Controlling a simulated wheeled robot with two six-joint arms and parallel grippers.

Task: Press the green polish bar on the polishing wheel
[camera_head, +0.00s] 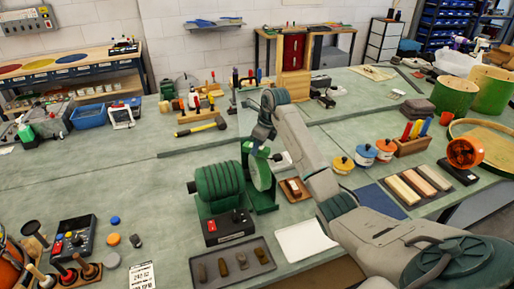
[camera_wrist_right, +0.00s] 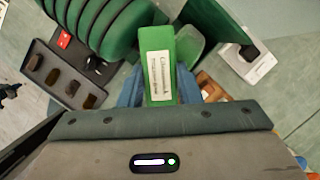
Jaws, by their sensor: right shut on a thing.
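The green polish bar (camera_wrist_right: 156,50), with a white printed label, is upright in the right wrist view between the blue fingertips of my right gripper (camera_wrist_right: 158,92). The gripper is shut on the bar. In the head view my right gripper (camera_head: 262,138) points down just above the polishing wheel (camera_head: 261,172), a pale green disc at the right end of the ribbed green motor (camera_head: 218,184). The wheel also shows behind the bar in the wrist view (camera_wrist_right: 190,46). I cannot tell whether bar and wheel touch. My left gripper is not in view.
A switch box (camera_head: 230,227) with a red button stands in front of the motor. A dark tray (camera_head: 213,277) with several bars lies nearer.

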